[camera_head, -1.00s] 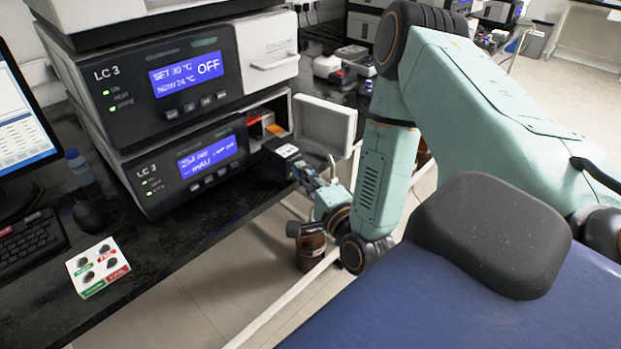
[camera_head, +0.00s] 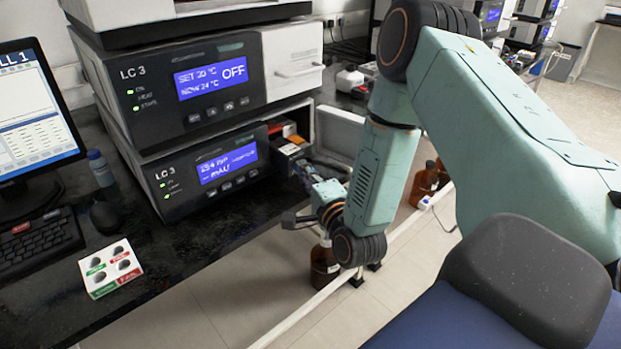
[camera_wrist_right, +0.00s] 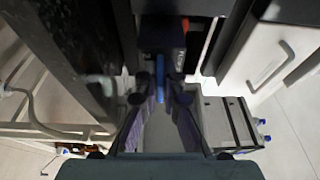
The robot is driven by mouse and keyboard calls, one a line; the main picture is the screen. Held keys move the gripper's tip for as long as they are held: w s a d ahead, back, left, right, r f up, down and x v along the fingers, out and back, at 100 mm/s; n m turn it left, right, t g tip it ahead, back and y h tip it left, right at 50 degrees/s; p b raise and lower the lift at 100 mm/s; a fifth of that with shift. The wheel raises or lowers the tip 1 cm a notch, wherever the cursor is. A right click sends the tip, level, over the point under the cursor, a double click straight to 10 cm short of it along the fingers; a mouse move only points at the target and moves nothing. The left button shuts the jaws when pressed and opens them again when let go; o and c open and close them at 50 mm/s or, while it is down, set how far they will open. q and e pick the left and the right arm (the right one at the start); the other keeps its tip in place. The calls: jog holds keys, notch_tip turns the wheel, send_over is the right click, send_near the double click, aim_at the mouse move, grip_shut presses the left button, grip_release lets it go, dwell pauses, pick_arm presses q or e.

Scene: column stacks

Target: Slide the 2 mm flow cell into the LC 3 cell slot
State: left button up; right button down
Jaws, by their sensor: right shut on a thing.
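The lower LC 3 unit (camera_head: 214,168) has an open bay at its right end, and the bay's white door (camera_head: 336,133) stands open. Red and orange parts (camera_head: 283,129) show inside the bay. My right gripper (camera_head: 303,172) is shut on a dark block with a pale label, the flow cell (camera_head: 291,149), at the mouth of the bay. In the right wrist view, the cell (camera_wrist_right: 166,45) lies straight ahead of the gripper (camera_wrist_right: 160,97). How deep the cell sits, and the slot itself, I cannot tell. My left gripper is not in view.
A second LC 3 unit (camera_head: 200,85) sits on top. A monitor (camera_head: 36,120), a keyboard (camera_head: 38,240), a blue-capped bottle (camera_head: 100,168) and a small labelled box (camera_head: 111,268) stand on the dark bench. Brown bottles (camera_head: 325,265) stand below, beside a white rail.

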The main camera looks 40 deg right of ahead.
aim_at(276, 155)
jog(key=shift+w+a+b, duration=0.2)
jog(key=shift+w+b, duration=0.75)
jog(key=shift+w, duration=1.65)
jog(key=shift+w+a+b, duration=0.2)
jog(key=shift+w+b, duration=0.7)
jog(key=shift+w, duration=1.65)
jog(key=shift+f, duration=0.15)
jog(key=c, duration=1.4)
grip_release()
jog(key=shift+f, duration=0.1)
jog(key=v, duration=1.2)
jog(key=shift+s, duration=0.1)
